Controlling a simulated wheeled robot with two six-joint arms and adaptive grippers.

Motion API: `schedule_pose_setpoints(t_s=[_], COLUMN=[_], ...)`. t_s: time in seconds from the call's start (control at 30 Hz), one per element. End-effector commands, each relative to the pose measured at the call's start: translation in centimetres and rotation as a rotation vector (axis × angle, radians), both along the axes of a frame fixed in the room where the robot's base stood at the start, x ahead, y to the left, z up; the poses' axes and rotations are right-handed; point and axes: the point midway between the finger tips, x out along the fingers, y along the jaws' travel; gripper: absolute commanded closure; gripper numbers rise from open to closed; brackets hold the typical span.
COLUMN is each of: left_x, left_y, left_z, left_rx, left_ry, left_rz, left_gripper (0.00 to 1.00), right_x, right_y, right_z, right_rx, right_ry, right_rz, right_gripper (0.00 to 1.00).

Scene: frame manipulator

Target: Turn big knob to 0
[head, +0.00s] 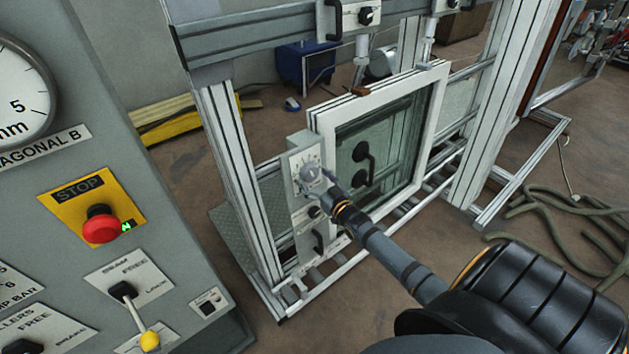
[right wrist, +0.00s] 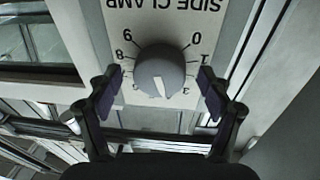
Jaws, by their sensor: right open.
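The big knob (right wrist: 158,68) is a grey round dial on a white plate labelled SIDE CLAMP, which appears upside down in the right wrist view. The digits 0 and 1 show to its right, 9 and 8 to its left. In the head view the knob (head: 313,176) is partly covered by my right gripper (head: 322,187). My left gripper is not in view.
A framed window (head: 388,140) with black handles stands right of the knob plate. A black handle (head: 318,242) is below the knob. A grey control panel (head: 75,190) with a red stop button (head: 101,223) fills the left. Cables (head: 560,225) lie on the floor at right.

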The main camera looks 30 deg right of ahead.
Motion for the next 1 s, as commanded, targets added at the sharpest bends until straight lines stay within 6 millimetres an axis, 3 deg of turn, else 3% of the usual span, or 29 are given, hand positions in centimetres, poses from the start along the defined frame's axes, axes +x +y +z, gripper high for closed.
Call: schedule_pose_setpoints(t_s=[0.07, 0.5, 0.77, 1.0], left_x=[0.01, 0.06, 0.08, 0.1], left_y=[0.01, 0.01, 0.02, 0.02], left_z=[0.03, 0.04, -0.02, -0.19], left_rx=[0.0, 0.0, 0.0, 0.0], left_ry=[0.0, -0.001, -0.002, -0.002], left_rz=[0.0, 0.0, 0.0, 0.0], left_gripper=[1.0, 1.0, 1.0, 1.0], right_x=[-0.02, -0.05, -0.06, -0.04], right_y=[0.0, 0.01, -0.03, -0.15], right_z=[0.01, 0.0, -0.05, -0.08], right_rx=[0.0, 0.0, -0.035, -0.174], right_ry=[0.0, 0.0, -0.003, -0.014], right_rz=[0.0, 0.0, 0.004, 0.018], right_gripper=[0.2, 0.75, 0.75, 0.75])
